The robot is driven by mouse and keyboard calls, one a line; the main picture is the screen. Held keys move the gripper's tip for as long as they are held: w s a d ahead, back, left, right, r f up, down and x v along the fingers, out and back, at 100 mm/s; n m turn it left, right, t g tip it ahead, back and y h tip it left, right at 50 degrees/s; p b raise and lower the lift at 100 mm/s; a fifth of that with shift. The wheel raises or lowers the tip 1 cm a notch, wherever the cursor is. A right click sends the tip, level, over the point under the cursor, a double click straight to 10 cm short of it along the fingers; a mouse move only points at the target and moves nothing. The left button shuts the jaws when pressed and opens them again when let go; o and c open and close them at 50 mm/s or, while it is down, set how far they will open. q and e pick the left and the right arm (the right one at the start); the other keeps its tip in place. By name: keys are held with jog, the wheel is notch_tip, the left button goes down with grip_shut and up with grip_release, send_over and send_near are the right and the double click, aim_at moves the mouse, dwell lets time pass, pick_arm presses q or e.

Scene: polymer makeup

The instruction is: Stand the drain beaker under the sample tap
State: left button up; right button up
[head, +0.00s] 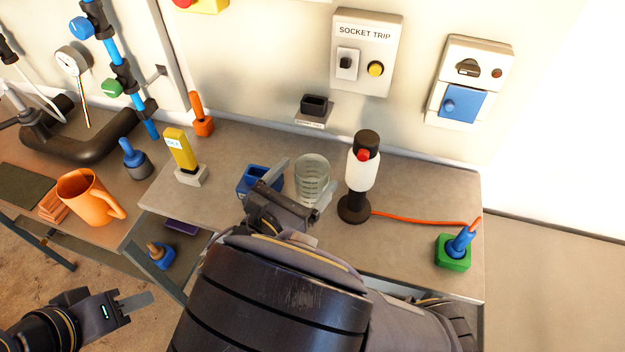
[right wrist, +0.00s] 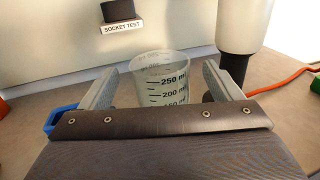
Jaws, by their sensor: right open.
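The drain beaker (head: 312,172) is a clear graduated cup standing upright on the grey bench. My right gripper (head: 300,187) is open, with one finger on each side of the beaker. In the right wrist view the beaker (right wrist: 163,82) shows its 250 ml mark between the two fingers, with a gap visible on its left side; whether the right finger touches it is unclear. My left gripper (head: 128,303) is low at the left, away from the benches, and its jaw opening is unclear. I cannot tell which fitting is the sample tap; a blue pipe with valves (head: 118,68) stands upper left.
A blue holder (head: 258,178) sits close left of the beaker. A black and white device (head: 361,178) with an orange cable stands close right. A yellow tester (head: 181,150) stands further left. An orange mug (head: 88,197) and a black bent pipe (head: 95,150) occupy the left bench.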

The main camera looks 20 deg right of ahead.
aim_at(320, 159)
jog(key=x, duration=0.3)
jog(key=shift+w+d, duration=0.2)
jog(key=c, duration=1.2)
jog(key=shift+o, duration=0.2)
jog(key=shift+r, duration=0.1)
